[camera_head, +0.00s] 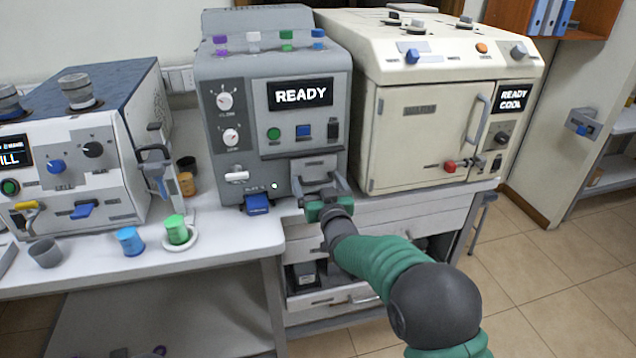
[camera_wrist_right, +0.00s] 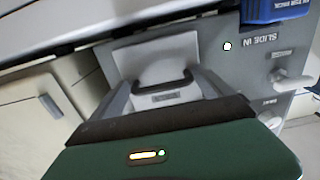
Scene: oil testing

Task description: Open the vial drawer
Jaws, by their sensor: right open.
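The grey machine (camera_head: 220,110) reads "READY" and has a small light drawer front (camera_head: 314,164) low on its right side. My right gripper (camera_head: 320,184) is directly in front of that drawer, with its two fingers spread. The drawer front also shows in the right wrist view (camera_wrist_right: 150,50), with a dark curved handle (camera_wrist_right: 158,80) between the open fingers (camera_wrist_right: 163,92). The handle is not clearly visible in the head view. I cannot tell whether the fingers touch it. The drawer looks closed. My left gripper is not in view.
A blue tab (camera_head: 257,204) sticks out left of the drawer. A blue cup (camera_head: 130,241), a green cup (camera_head: 177,230) on a white dish and a grey cup (camera_head: 45,253) stand on the bench further left. The cream oven (camera_head: 425,130) is to the right.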

